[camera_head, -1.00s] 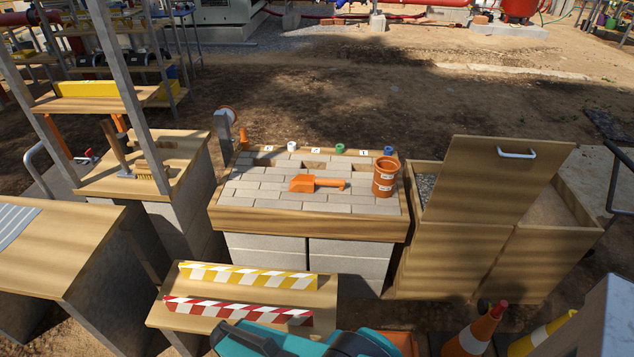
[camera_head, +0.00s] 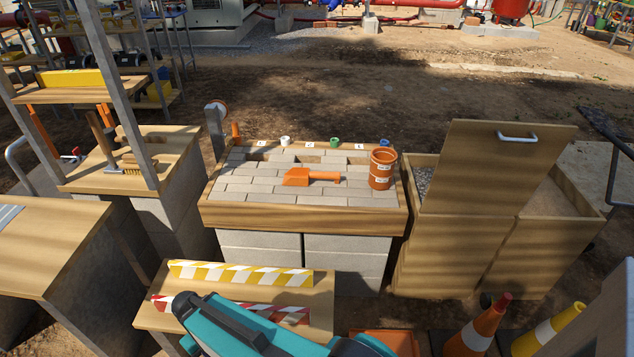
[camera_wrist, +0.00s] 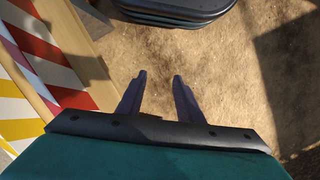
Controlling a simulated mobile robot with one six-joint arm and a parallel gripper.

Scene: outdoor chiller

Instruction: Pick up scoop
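The orange scoop (camera_head: 311,177) lies on the grey brick top of the wood-framed table (camera_head: 300,217) in the head view, its handle pointing right. It is left of an orange pot (camera_head: 382,169). My gripper (camera_wrist: 158,78) shows in the wrist view with its two dark fingers apart and nothing between them, over sandy ground. In the head view my teal arm is at the bottom, in front of the table and well short of the scoop. The scoop is not in the wrist view.
Red-white (camera_head: 230,309) and yellow-white (camera_head: 240,273) striped barriers stand on a low wooden bench (camera_head: 322,297) before the table. A wooden bin (camera_head: 493,165) with its lid raised is at right. Traffic cones (camera_head: 480,325) stand at lower right. Small coloured cups line the table's back edge.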

